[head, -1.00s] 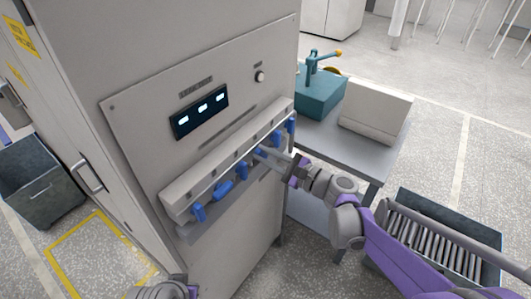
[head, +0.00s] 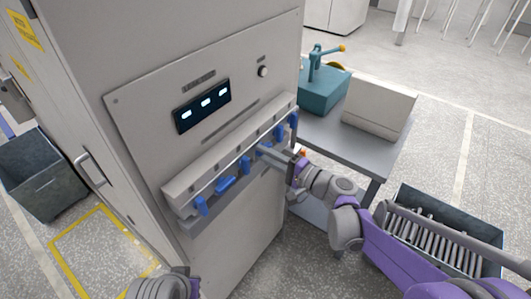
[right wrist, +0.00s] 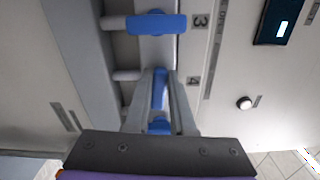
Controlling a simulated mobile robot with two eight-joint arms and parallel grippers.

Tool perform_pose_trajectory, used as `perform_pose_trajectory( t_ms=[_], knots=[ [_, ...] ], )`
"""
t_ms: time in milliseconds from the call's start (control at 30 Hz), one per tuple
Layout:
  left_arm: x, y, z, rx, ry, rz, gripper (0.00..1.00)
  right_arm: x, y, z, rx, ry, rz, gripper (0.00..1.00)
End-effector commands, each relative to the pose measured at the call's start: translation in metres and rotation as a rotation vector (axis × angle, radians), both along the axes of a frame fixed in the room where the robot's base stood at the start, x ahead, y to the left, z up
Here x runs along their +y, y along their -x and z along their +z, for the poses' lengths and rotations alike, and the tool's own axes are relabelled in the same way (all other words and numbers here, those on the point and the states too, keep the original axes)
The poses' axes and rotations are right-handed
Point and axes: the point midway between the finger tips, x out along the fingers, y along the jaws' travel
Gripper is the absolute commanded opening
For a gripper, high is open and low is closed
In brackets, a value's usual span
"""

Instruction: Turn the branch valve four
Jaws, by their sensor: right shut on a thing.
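A row of blue valve handles runs along a pale ledge (head: 178,194) on the front of the grey cabinet. My right gripper (head: 262,149) is at the fourth handle from the left. In the right wrist view its two fingers (right wrist: 160,92) are shut on the blue handle of valve four (right wrist: 159,88), beside the label 4. That handle lies along the row, partly hidden by the fingers. The handle of valve three (right wrist: 156,24) stands across the row. In the head view the second handle (head: 225,184) lies along the row. My left gripper is out of view.
A dark display (head: 202,106) with three lit readouts and a round knob (head: 263,71) sit above the ledge. At right, a grey bench (head: 352,143) carries a teal press (head: 322,93) and a pale box (head: 378,108). A dark bin (head: 45,183) stands at left.

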Motion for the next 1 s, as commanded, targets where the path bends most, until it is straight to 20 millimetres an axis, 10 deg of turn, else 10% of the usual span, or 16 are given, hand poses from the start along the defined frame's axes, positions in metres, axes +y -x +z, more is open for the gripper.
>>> perform_pose_trajectory(
  t_ms=[833,867,1000],
  knots=[
    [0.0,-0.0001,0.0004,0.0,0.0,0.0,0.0,0.0,0.0004,-0.0028,-0.109,0.081,0.0,0.0],
    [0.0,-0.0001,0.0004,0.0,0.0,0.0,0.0,0.0,0.0004,-0.0028,-0.109,0.081,0.0,0.26],
    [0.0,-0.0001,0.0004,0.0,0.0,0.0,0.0,0.0,0.0003,-0.0027,-0.109,0.079,0.0,0.51]
  ],
)
